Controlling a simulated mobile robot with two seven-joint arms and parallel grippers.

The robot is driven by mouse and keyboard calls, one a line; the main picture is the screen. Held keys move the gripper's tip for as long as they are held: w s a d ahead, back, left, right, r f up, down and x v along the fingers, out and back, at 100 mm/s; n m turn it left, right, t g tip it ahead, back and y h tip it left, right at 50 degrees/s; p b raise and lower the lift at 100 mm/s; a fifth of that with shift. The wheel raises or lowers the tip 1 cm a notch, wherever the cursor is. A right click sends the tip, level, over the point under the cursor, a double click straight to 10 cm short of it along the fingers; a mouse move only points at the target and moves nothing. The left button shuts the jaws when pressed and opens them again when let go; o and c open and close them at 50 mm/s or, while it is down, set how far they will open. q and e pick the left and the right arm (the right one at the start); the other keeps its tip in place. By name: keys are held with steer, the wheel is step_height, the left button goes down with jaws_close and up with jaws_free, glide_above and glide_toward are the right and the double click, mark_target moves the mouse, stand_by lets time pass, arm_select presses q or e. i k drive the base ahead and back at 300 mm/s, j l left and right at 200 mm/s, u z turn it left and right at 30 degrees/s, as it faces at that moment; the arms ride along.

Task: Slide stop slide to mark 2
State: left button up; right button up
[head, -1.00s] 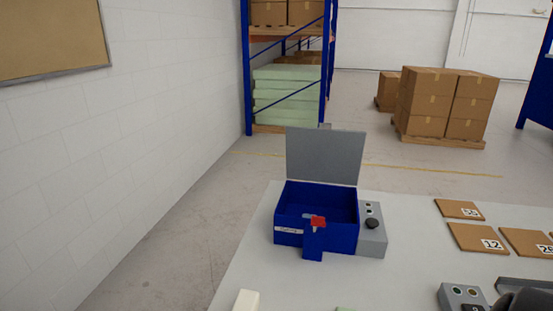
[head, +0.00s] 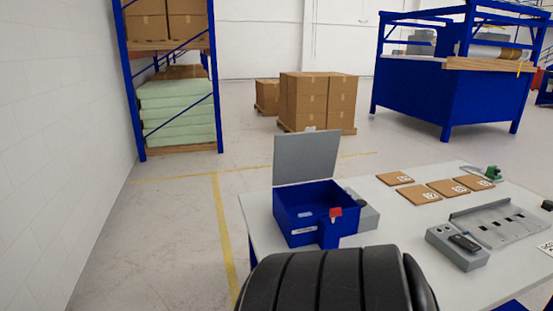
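A grey metal fixture (head: 497,222) with a raised back edge and a row of dark slots lies at the right of the table. I cannot tell which part of it is a slide stop, and no mark 2 is readable. A blue box (head: 290,226) with its grey lid (head: 305,158) standing open sits at the table's left end. Neither gripper is in view. A black ribbed part of my own arm fills the bottom middle and hides the table's front there.
A grey control box (head: 447,250) with a black piece on top stands left of the fixture on the white table (head: 400,222). Several numbered brown tiles (head: 419,195) lie behind. A green object (head: 493,172) is at the far right. Floor left of the table is clear.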

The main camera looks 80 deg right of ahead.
mark_target(492, 172)
steer(key=i+l+z, duration=0.15)
steer(key=i+z, duration=0.5)
steer(key=z, duration=0.15)
steer(key=i+z, duration=0.4)
steer(key=i+j+z, duration=0.1)
steer(key=i+z, duration=0.15)
steer(key=z, duration=0.15)
steer(key=i+z, duration=0.9)
steer(key=i+j+z, duration=0.3)
steer(key=z, duration=0.15)
steer(key=i, duration=0.1)
